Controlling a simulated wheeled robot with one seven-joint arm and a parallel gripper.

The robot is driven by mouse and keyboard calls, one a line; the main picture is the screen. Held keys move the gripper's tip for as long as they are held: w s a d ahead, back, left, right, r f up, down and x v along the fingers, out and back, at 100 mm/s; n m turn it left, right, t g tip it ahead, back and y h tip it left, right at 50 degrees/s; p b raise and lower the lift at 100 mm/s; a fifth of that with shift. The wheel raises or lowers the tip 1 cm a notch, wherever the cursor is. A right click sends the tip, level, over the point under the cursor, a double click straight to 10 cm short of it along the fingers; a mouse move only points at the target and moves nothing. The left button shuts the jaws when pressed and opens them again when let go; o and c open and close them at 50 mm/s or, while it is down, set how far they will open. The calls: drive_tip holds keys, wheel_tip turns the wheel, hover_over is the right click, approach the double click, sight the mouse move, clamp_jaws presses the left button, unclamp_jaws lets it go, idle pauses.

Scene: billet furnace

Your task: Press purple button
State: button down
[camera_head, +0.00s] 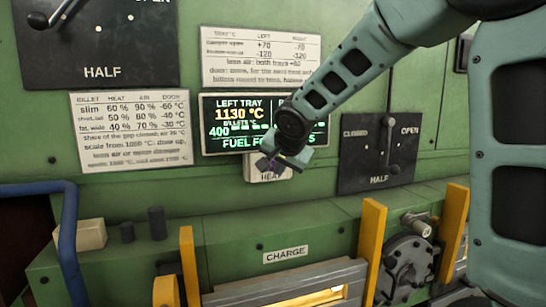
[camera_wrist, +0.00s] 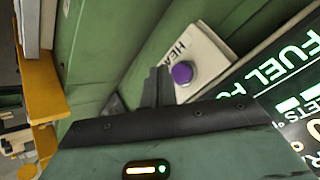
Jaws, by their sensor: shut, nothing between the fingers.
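The purple button (camera_wrist: 182,73) is a round knob on a cream plate (camera_wrist: 203,55) marked HEAT, seen in the wrist view. In the head view the plate (camera_head: 270,171) sits just below the display, and my gripper hides most of the button. My gripper (camera_wrist: 158,82) is shut and empty, its fingertips close beside the button in the wrist view. I cannot tell whether they touch it. In the head view my gripper (camera_head: 270,165) is in front of the plate.
A display (camera_head: 228,122) reads LEFT TRAY 1130 °C. A lever panel (camera_head: 380,150) marked CLOSED, OPEN and HALF is to the right. Below are a CHARGE label (camera_head: 285,254) and yellow posts (camera_head: 372,240). A cream block (camera_head: 80,235) and dark cylinders (camera_head: 157,223) stand on the left ledge.

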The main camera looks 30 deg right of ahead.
drive_tip(key=shift+w+d, duration=0.25)
drive_tip(key=shift+w, duration=0.55)
idle(1.5)
drive_tip(key=shift+w+d, duration=0.15)
drive_tip(key=shift+w, duration=0.25)
drive_tip(key=shift+w+p, duration=0.3)
drive_tip(key=shift+w, duration=0.05)
idle(0.6)
drive_tip(key=shift+s+f+b, duration=0.1)
drive_tip(key=shift+s+b, duration=0.05)
drive_tip(key=shift+b, duration=0.15)
drive_tip(key=shift+s+b, duration=0.65)
drive_tip(key=shift+b, duration=0.15)
drive_tip(key=shift+s+a+b, duration=0.3)
drive_tip(key=shift+s+b, duration=0.5)
drive_tip(key=shift+s+a+b, duration=0.25)
drive_tip(key=shift+s+b, duration=0.5)
drive_tip(key=shift+s, duration=0.05)
drive_tip(key=shift+s+a+b, duration=0.3)
drive_tip(key=shift+s+b, duration=0.5)
